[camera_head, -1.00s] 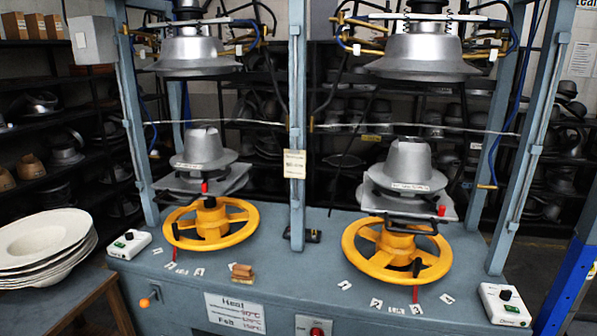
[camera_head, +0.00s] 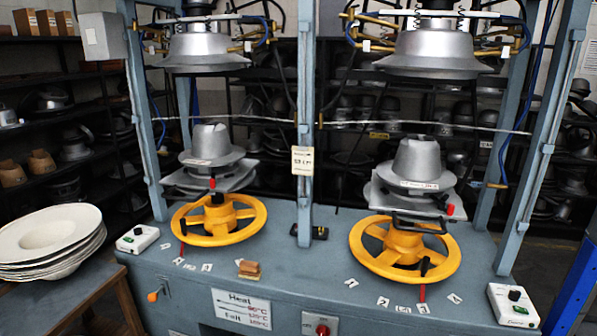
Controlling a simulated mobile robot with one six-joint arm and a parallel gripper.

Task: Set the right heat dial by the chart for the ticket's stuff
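The right heat dial is a black knob (camera_head: 514,295) on a white box (camera_head: 512,309) at the bench's front right corner. My gripper is not in view.
Two yellow handwheels (camera_head: 218,220) (camera_head: 405,248) stand under metal hat moulds on the blue-grey bench. Small numbered tags and a brown block (camera_head: 249,269) lie near the front edge. A stack of pale hat shapes (camera_head: 48,238) rests on a wooden table at left.

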